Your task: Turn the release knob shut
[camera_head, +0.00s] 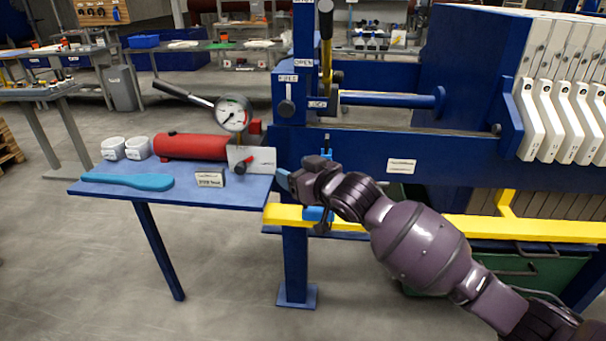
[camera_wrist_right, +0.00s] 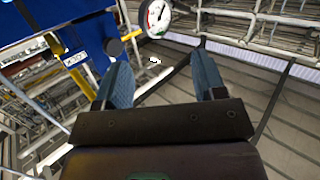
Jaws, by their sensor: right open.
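A small knob (camera_head: 241,168) with a dark round end and a red part sits at the front of the pale plate (camera_head: 261,160) on the red hand pump (camera_head: 190,146), below its gauge; I take it for the release knob. My right gripper (camera_head: 283,181) is just right of it, near the shelf's right edge, apart from it, with its blue fingertips partly hidden by the hand. In the right wrist view the two blue fingers (camera_wrist_right: 164,80) are spread with nothing between them. The gauge (camera_wrist_right: 155,16) shows beyond them. My left gripper is not in view.
The blue shelf (camera_head: 120,190) holds two white cups (camera_head: 125,149), a light-blue scraper (camera_head: 127,181) and a small label stand (camera_head: 209,177). The pump's lever (camera_head: 183,94) sticks up left. The blue press frame (camera_head: 296,215) and yellow rail (camera_head: 470,227) stand close to my right arm.

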